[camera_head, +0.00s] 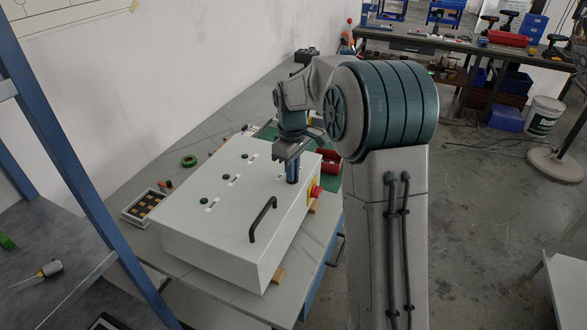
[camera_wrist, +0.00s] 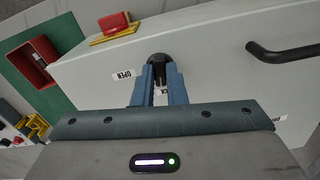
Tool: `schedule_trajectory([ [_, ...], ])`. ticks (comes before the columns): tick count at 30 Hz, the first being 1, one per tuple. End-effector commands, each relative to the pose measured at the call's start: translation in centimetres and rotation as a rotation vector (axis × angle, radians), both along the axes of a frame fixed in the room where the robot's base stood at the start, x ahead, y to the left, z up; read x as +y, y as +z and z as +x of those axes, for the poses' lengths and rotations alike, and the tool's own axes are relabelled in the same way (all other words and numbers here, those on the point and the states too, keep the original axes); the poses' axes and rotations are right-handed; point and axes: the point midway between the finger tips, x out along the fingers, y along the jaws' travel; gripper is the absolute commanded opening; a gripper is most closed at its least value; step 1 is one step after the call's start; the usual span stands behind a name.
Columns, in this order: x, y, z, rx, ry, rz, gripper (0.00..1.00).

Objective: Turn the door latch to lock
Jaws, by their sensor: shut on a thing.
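The door latch (camera_wrist: 159,58) is a small black knob on the pale door of the white box (camera_head: 215,235). My gripper (camera_wrist: 159,76) points down at the door with its two blue fingers closed on either side of the knob. In the head view my gripper (camera_head: 292,178) stands over the box's right part and hides the latch. An OPEN label (camera_wrist: 123,76) lies left of the fingers in the wrist view. Another label (camera_wrist: 161,91) shows between the fingers, partly covered, and a third white label shows at the right, mostly hidden. The knob's exact turn is hard to tell.
A black bar handle (camera_head: 263,219) rises from the door, and right of the latch in the wrist view. A red button on a yellow base (camera_head: 315,191) sits on the box's side. A red case (camera_head: 328,163) and green tape (camera_head: 189,161) lie on the table.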

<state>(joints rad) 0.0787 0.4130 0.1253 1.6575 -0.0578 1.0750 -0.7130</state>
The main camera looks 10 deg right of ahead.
Motion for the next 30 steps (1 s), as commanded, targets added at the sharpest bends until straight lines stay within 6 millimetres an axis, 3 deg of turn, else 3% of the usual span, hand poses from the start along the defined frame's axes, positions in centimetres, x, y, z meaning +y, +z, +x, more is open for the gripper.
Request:
schedule_trajectory([
  [12,0.13,0.12,0.04,-0.003,0.166,0.001,0.0],
  [27,0.2,0.1,0.04,-0.003,0.185,0.003,0.0],
  [28,0.2,0.1,0.04,-0.003,0.185,0.003,0.14],
  [30,0.18,0.09,0.04,-0.002,0.185,0.002,0.34],
])
